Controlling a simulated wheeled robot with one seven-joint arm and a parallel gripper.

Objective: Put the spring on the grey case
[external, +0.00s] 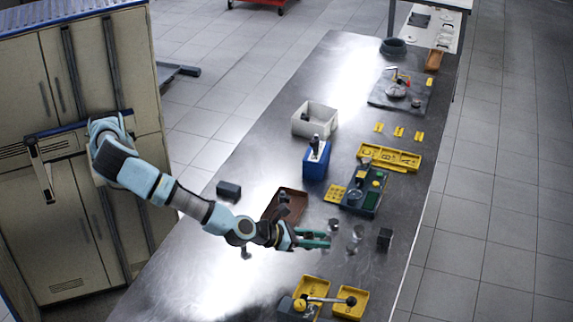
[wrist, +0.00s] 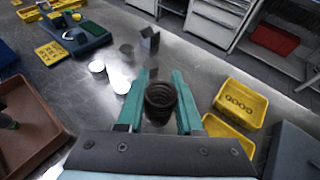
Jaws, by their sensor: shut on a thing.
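The spring (wrist: 160,97) is a dark brown coil in the wrist view, standing between the two teal fingers of my gripper (wrist: 154,104). My gripper is shut on it. In the external view my gripper (external: 314,240) is over the near middle of the metal table, and the spring is hard to make out there. A dark grey box (external: 385,239) stands on the table right of my gripper; it shows in the wrist view (wrist: 149,40) beyond the fingertips. A grey block (wrist: 293,152) is at the wrist view's lower right. I cannot tell which is the grey case.
Several small metal cylinders (external: 358,232) stand between my gripper and the dark box. Yellow bins (external: 350,304) lie at the near edge. A brown tray (external: 291,199) is behind my gripper, and a blue-green tray (external: 371,201) with parts lies farther off.

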